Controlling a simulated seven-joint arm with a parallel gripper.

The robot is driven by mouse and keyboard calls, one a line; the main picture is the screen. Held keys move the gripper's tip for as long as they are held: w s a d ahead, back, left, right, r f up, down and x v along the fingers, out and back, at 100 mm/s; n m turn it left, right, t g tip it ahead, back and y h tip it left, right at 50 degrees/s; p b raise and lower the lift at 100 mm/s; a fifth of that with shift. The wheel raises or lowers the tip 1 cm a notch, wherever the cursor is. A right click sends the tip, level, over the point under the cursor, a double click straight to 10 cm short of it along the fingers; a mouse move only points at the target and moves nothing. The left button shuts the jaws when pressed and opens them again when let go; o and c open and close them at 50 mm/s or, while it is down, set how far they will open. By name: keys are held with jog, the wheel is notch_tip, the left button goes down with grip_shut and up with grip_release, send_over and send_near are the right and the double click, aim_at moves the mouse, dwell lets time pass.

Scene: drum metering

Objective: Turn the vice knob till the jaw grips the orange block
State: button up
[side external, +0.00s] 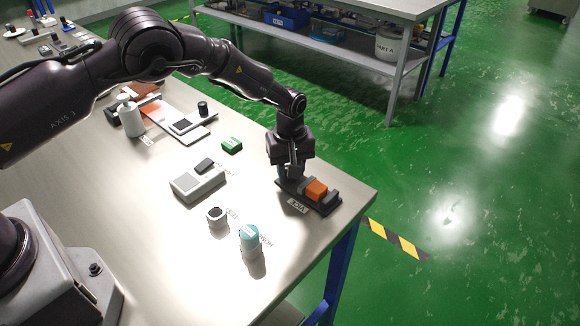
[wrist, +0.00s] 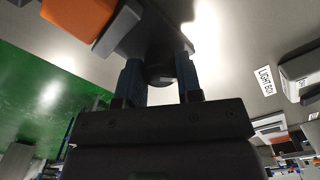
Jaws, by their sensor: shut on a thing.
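The dark vice (side external: 322,207) stands near the table's right corner, with a VICE label in front of it. The orange block (side external: 315,189) sits in it, between its grey jaws; it also shows at the top left of the wrist view (wrist: 75,14). My gripper (side external: 287,176) points down at the vice's left end. In the wrist view its two blue fingers (wrist: 160,72) are on either side of the dark round vice knob (wrist: 159,79), shut on it. The knob is hidden in the side view. Whether the jaw touches the block I cannot tell.
A green block (side external: 232,146), a grey box (side external: 198,182), a small white round piece (side external: 217,218) and a teal-topped cylinder (side external: 250,240) stand left of the vice, apart from it. The table edge is close on the vice's right.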

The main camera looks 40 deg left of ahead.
jog(key=o, duration=0.9)
jog(key=shift+o, duration=0.2)
jog(key=shift+r, duration=0.1)
notch_tip(320, 180, up, 13)
